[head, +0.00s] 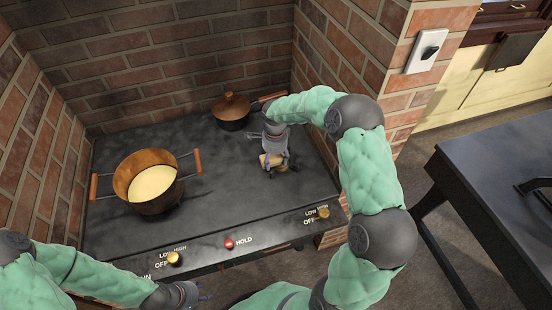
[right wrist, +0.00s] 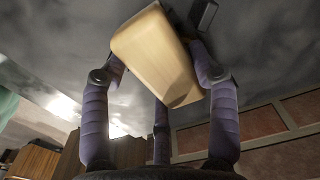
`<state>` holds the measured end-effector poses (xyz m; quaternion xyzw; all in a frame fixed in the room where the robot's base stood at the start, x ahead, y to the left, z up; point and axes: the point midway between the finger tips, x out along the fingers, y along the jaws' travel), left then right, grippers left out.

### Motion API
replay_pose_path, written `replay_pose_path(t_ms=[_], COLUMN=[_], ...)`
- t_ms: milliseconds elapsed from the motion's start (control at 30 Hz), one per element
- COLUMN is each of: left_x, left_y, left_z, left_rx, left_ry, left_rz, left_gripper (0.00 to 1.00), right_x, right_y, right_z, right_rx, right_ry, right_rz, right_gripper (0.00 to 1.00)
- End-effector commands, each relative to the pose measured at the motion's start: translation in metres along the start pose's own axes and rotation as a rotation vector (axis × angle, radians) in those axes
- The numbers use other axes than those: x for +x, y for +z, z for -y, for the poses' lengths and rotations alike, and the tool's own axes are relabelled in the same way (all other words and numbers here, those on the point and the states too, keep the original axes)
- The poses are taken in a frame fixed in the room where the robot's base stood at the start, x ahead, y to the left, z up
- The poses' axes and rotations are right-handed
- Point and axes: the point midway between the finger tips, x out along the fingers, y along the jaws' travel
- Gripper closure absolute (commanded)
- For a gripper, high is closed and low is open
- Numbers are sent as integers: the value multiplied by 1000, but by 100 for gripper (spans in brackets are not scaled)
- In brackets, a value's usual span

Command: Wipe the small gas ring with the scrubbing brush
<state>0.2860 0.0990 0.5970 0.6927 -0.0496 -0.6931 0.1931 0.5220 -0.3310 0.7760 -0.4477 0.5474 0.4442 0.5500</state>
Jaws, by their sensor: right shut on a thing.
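My right gripper (head: 275,163) points down over the right side of the dark cooktop (head: 235,185). It is shut on the scrubbing brush, a pale wooden block (head: 266,160). In the right wrist view the brush (right wrist: 152,55) sits tilted between the purple fingers, close to a grey surface; I cannot tell whether it touches. I cannot make out the small gas ring; the gripper and brush cover part of the cooktop there. My left gripper (head: 196,294) is low in the head view, in front of the cooktop, and its fingers are too small to judge.
A large copper pot (head: 150,200) with pale yellow contents stands at the left of the cooktop. A lidded copper saucepan (head: 232,112) stands at the back, near my right forearm. Brick walls enclose the back and sides. Knobs (head: 173,257) line the front edge.

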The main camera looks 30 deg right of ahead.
Motion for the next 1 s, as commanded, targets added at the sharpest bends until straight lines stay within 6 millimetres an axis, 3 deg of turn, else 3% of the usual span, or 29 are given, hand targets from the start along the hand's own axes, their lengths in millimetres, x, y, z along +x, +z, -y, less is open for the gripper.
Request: replay_pose_path(t_ms=[167,733,1000], left_x=[-5,-34,-35], left_y=[0,1,1], left_z=[-2,-12,-12], left_rx=[0,0,0], left_ry=[0,0,0], left_rz=[0,0,0], left_gripper=[60,60,60], right_x=[-6,-56,-59], right_y=[1,0,0], right_z=[-2,0,0], right_rx=[-1,-1,-1], right_ry=[6,2,2], right_rz=[1,0,0], right_gripper=[66,66,66])
